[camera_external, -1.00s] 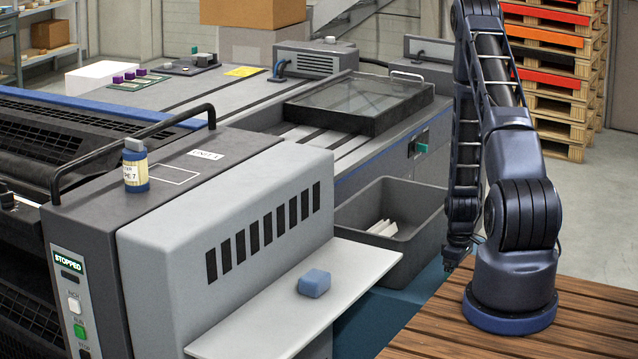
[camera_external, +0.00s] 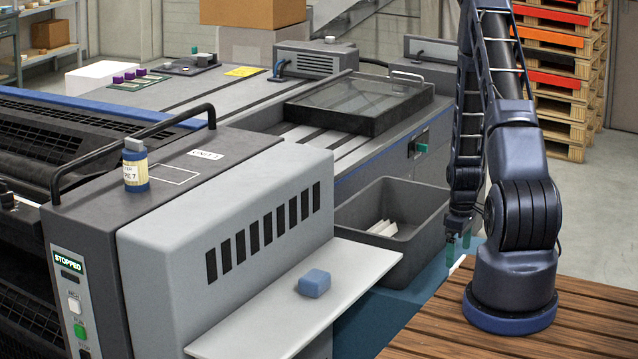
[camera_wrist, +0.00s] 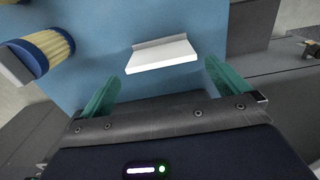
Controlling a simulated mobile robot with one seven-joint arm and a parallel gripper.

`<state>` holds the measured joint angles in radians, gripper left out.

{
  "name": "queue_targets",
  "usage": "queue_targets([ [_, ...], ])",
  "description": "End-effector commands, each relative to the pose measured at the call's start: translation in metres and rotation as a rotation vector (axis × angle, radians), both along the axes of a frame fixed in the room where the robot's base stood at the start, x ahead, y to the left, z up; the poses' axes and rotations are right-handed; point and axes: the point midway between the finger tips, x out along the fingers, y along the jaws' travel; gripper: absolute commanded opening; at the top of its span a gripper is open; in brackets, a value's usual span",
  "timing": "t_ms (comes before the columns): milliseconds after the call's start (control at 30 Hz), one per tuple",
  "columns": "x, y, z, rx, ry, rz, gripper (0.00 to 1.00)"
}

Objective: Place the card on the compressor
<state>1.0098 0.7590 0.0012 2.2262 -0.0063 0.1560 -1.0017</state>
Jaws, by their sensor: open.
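A white folded card (camera_wrist: 163,58) stands on a blue surface in the wrist view, ahead of my gripper (camera_wrist: 161,76). The gripper's green fingers are spread apart, one to each side of the card, with nothing held. In the external view my gripper (camera_external: 458,243) points down beside my base, over the blue surface. A small white piece (camera_external: 457,264) below it looks like the card, partly hidden. The compressor appears to be the grey vented box (camera_external: 307,60) with a blue hose fitting, at the back of the machine.
A blue and cream cylinder (camera_wrist: 47,50) lies left of the card. A dark bin (camera_external: 405,225) with white pieces inside stands left of my gripper. A blue block (camera_external: 314,284) rests on the grey shelf (camera_external: 350,270). A yellow sheet (camera_external: 243,72) lies left of the vented box.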

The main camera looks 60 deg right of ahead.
Motion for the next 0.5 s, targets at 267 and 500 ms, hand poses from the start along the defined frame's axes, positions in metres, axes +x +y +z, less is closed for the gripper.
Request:
queue_targets([
  [267,0.0,0.0,0.03,0.0,0.0,0.0,1.0],
  [500,0.0,0.0,0.037,0.0,0.0,0.001,1.0],
])
